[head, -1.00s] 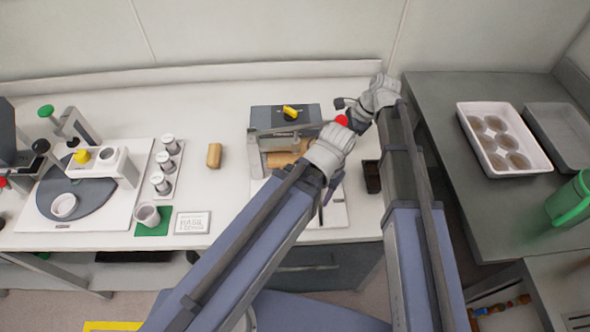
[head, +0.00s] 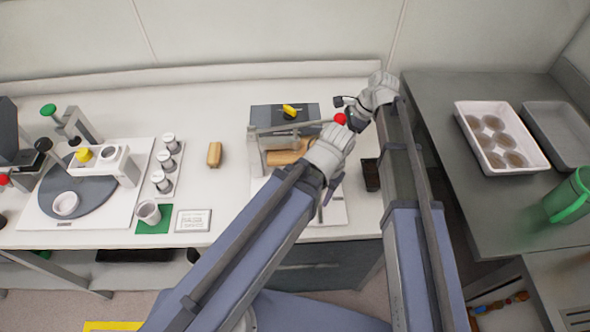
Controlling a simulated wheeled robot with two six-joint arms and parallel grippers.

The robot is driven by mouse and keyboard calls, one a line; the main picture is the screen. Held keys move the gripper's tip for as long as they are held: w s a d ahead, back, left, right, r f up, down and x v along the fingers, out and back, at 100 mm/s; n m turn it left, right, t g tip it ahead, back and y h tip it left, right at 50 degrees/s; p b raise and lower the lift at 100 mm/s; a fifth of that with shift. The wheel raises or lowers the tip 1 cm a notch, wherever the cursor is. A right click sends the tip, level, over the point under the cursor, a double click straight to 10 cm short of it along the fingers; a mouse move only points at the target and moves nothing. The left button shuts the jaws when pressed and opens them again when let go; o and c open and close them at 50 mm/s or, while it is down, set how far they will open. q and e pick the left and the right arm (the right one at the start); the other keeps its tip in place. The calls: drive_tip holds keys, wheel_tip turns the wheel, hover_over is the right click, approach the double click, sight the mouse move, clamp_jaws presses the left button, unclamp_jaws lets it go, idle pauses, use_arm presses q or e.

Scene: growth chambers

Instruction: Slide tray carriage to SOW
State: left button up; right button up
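A bench device with a grey box and a yellow knob (head: 289,111) stands at the middle of the white bench. A grey bar frame (head: 262,132) and a tan rounded piece (head: 286,157) are at its front. A red ball (head: 340,119) shows at the right end of the bar. My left gripper (head: 331,139) is over the device's right side, just below the red ball; its fingers are hidden. My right gripper (head: 346,110) is beside the red ball, with its dark fingers apart. I cannot make out a tray carriage or a SOW label.
A dark narrow container (head: 371,176) is right of the device. A tan block (head: 214,154), white-lidded jars (head: 168,140) and a small sign (head: 192,221) are to the left. A white tray with round cups (head: 527,146) and a grey tray (head: 565,115) lie on the right counter.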

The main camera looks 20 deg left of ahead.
drive_tip(key=shift+r+p, duration=3.85)
drive_tip(key=shift+r, duration=0.15)
use_arm(q)
wheel_tip(320, 180, up, 8)
use_arm(e)
drive_tip(key=shift+f, duration=0.1)
